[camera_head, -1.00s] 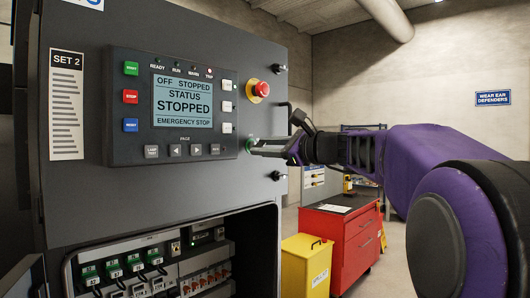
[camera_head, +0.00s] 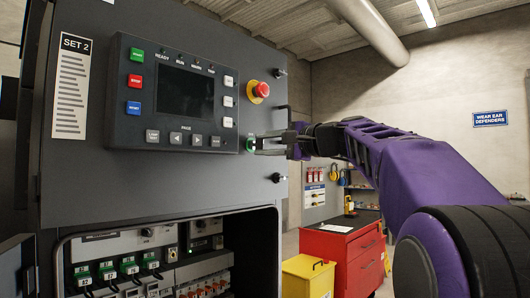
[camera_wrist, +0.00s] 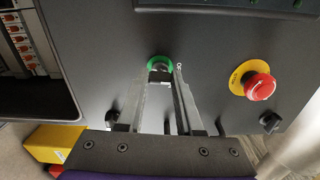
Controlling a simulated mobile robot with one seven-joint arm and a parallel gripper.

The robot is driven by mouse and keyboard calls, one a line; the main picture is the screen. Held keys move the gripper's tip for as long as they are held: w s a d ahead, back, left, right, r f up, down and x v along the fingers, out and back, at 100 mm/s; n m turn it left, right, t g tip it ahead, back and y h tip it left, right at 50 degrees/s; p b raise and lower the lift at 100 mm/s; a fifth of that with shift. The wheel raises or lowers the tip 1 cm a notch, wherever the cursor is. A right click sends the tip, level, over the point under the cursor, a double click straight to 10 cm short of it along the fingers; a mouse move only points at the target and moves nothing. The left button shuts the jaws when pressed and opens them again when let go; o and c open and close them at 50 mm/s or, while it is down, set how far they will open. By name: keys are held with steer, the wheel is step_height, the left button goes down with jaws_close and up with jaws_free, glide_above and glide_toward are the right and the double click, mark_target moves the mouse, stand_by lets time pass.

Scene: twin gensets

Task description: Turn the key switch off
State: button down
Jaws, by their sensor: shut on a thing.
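The key switch (camera_head: 249,145) sits on the dark SET 2 panel (camera_head: 150,190), right of the controller and below the red emergency stop button. In the wrist view its green ring (camera_wrist: 160,62) surrounds the key, which is partly hidden between the fingertips. My gripper (camera_head: 256,147) reaches in from the right, its fingertips shut on the key; it also shows in the wrist view (camera_wrist: 162,74). The controller screen (camera_head: 184,92) is dark and blank, and no indicator lamp is clearly lit.
The red emergency stop (camera_head: 261,90) on its yellow disc is close above my gripper. Black latches (camera_head: 277,178) stand out along the panel's right edge. An open bay with breakers (camera_head: 150,265) lies below. A yellow bin (camera_head: 308,275) and red cabinet (camera_head: 342,245) stand behind at right.

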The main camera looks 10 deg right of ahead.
steer(key=shift+n, duration=0.6)
steer(key=c, duration=0.6)
jaws_free()
steer(key=shift+o, duration=0.2)
steer(key=shift+b, duration=0.3)
